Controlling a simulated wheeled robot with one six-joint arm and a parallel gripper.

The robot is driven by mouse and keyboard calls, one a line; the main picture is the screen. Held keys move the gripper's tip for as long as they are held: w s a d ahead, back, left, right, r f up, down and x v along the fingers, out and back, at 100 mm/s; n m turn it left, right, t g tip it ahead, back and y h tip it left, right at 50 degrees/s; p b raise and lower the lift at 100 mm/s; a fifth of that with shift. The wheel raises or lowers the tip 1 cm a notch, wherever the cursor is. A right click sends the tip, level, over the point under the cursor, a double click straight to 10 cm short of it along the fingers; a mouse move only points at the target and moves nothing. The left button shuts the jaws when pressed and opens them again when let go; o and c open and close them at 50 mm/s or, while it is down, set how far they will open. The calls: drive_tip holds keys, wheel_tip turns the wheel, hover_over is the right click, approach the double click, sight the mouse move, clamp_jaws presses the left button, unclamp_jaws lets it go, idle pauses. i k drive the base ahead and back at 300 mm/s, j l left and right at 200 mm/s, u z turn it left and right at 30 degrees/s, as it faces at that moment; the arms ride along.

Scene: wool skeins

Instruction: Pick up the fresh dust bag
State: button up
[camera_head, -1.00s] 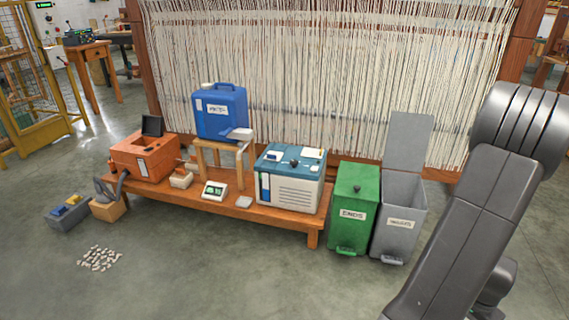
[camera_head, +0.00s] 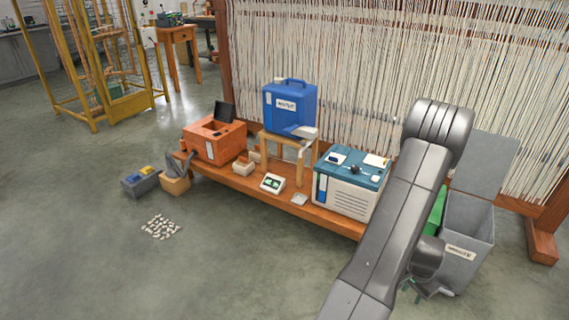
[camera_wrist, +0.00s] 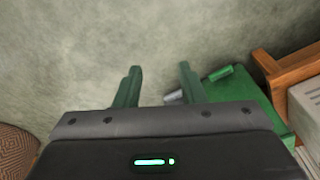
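I cannot pick out a fresh dust bag for certain in either view. A small grey tub (camera_head: 141,187) with blue and yellow items stands on the floor at the left. Beside it is a tan box (camera_head: 175,186) with a dark grey piece rising from it. My gripper (camera_wrist: 160,70) shows two green fingers, apart, with bare floor between and beyond them. It looks empty and is near the green bin (camera_wrist: 252,106), which lies to its right in the wrist view.
A low wooden bench (camera_head: 325,217) carries an orange machine (camera_head: 214,141), a blue jug (camera_head: 290,106) on a stand and a teal-topped box (camera_head: 349,184). An open grey bin (camera_head: 467,238) stands at the right. Pale scraps (camera_head: 161,226) lie on otherwise clear floor at left.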

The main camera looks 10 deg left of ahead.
sight(244, 166)
drive_tip(key=i+j+u, duration=0.25)
drive_tip(key=i+j, duration=0.15)
drive_tip(key=i+j+u, duration=0.5)
drive_tip(key=i, duration=0.35)
drive_tip(key=i+j+u, duration=0.1)
drive_tip(key=i+u, duration=0.15)
drive_tip(key=i, duration=0.2)
drive_tip(key=i+j, duration=0.15)
drive_tip(key=i, duration=0.45)
drive_tip(key=i+j, duration=0.15)
drive_tip(key=i, duration=0.4)
